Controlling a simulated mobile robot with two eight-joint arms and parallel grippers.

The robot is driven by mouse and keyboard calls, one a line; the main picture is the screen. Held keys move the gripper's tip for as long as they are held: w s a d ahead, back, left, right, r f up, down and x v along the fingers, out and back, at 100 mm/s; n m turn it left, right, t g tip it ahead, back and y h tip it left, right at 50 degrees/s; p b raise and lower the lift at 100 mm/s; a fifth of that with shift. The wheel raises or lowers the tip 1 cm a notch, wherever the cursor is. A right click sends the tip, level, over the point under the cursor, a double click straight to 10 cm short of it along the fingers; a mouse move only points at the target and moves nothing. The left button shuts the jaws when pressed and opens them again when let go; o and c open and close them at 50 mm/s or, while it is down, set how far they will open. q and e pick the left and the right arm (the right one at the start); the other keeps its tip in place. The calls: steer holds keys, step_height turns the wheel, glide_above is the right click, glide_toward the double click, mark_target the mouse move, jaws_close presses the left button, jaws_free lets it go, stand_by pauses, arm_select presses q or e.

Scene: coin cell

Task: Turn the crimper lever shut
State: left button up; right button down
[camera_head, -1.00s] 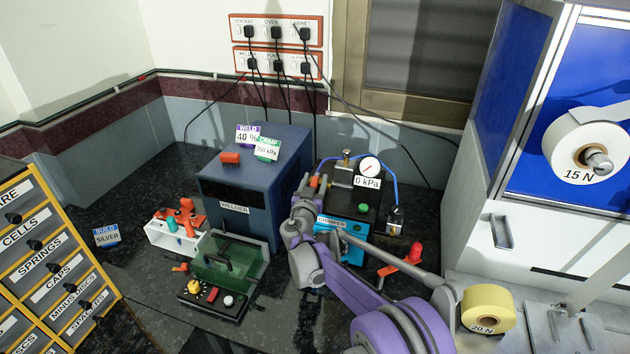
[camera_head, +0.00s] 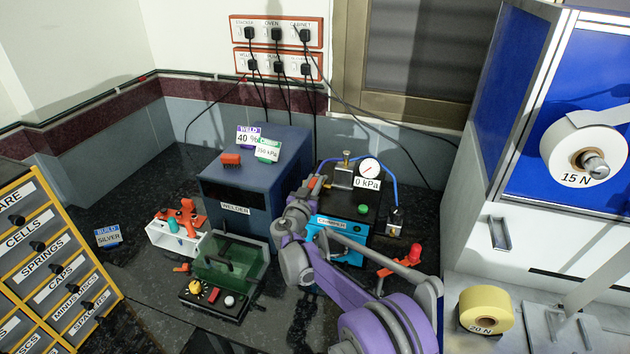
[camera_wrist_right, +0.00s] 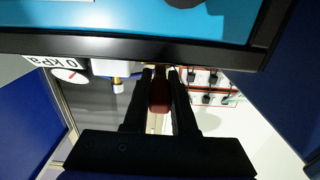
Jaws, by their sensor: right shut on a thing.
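The crimper (camera_head: 372,222) is a black box with a bright blue front and a name label, standing right of the welder. Its lever, with an orange-red end (camera_head: 315,182), is at the crimper's left side. My right gripper (camera_head: 312,187) is there, partly hidden by my own wrist. In the right wrist view, the two dark fingers (camera_wrist_right: 159,92) are closed on the dark red lever grip (camera_wrist_right: 159,97). The rest of the lever is mostly hidden. My left gripper is not in view.
The dark blue welder (camera_head: 240,180) stands close on the left of the crimper. A gauge (camera_head: 369,168) reading 0 kPa is on top of the crimper. A red-topped orange stand (camera_head: 413,256) is at right. A green clear-walled box (camera_head: 232,262) is at front left.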

steer(key=shift+h, duration=0.3)
steer(key=c, duration=0.7)
jaws_free()
steer(key=shift+s, duration=0.1)
steer(key=b+v, duration=0.1)
steer(key=v, duration=0.9)
steer(key=shift+s+a+r, duration=0.1)
steer(key=shift+s+a, duration=0.1)
steer(key=shift+s, duration=0.05)
